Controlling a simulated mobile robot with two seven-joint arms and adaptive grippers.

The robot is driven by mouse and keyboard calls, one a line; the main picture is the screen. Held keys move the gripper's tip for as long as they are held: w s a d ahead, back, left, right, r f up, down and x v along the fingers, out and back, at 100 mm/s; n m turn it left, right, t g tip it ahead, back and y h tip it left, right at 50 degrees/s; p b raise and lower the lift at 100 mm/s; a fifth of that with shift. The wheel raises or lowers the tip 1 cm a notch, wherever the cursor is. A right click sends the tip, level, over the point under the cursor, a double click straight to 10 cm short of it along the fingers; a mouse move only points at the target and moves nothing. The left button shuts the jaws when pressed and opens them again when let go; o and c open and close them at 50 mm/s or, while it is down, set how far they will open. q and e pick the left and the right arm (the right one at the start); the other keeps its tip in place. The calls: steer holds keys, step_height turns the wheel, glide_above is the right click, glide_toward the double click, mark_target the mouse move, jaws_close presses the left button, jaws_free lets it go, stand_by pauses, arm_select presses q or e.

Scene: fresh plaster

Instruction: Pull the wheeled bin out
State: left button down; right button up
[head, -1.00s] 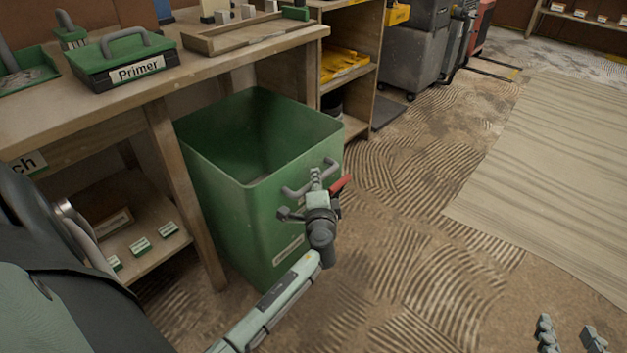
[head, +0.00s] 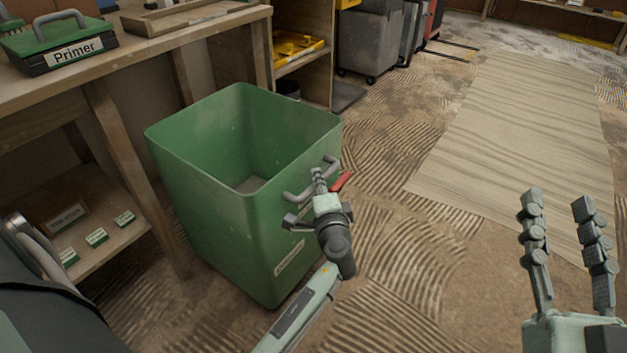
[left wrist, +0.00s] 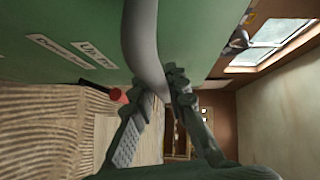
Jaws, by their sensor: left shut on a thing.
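The green, open-topped bin (head: 215,205) stands on the floor at the right side of the workbench, partly out past its front leg. Its wheels are out of sight. A grey bar handle (head: 299,193) sits on its front face, and a red lever (head: 342,180) sticks out beside it. My left gripper (head: 318,179) is shut on this handle. The left wrist view shows the handle (left wrist: 142,40) running between the fingers, and the red lever tip (left wrist: 118,95) nearby. My right gripper (head: 558,200) is open and empty at the right, above the floor.
The workbench (head: 150,60) carries a green Primer box (head: 65,45). A shelf unit (head: 323,60) and a grey wheeled container (head: 368,40) stand behind the bin. A flat wood-grain sheet (head: 500,140) lies on the right. The textured floor (head: 400,250) in front is clear.

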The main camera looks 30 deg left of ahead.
arm_select(q)
steer(key=shift+d+f, duration=0.15)
steer(key=shift+d, duration=0.15)
steer(key=c, duration=1.5)
jaws_free()
steer(key=shift+s, duration=0.1)
